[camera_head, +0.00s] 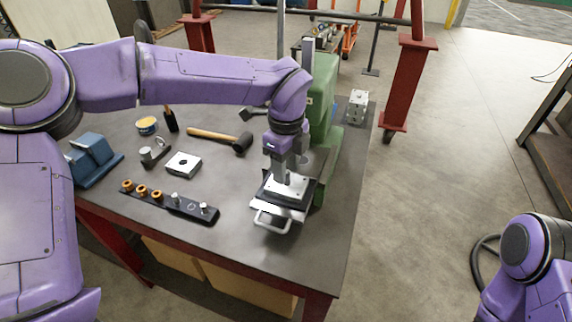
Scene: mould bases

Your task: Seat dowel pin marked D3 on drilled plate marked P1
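My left gripper (288,178) points down over a light metal plate (296,187) on a dark base with a pale handle at its front, beside the green press. Its fingertips are at or just above the plate; whether they hold a pin is hidden at this size. Two silver pins (203,208) stand in the right part of a black rack (190,210). A square metal block with a dark hole (184,165) lies on the table behind the rack. The D3 and P1 marks are not legible. My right gripper is out of view; only part of that arm shows at lower right.
Several orange rings (141,190) sit at the rack's left. A mallet (222,138), a yellow-orange tin (147,126) and a blue block (92,155) lie on the grey table (240,240). A green press (325,110) stands close right of the gripper. Another metal block (357,106) is at far right.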

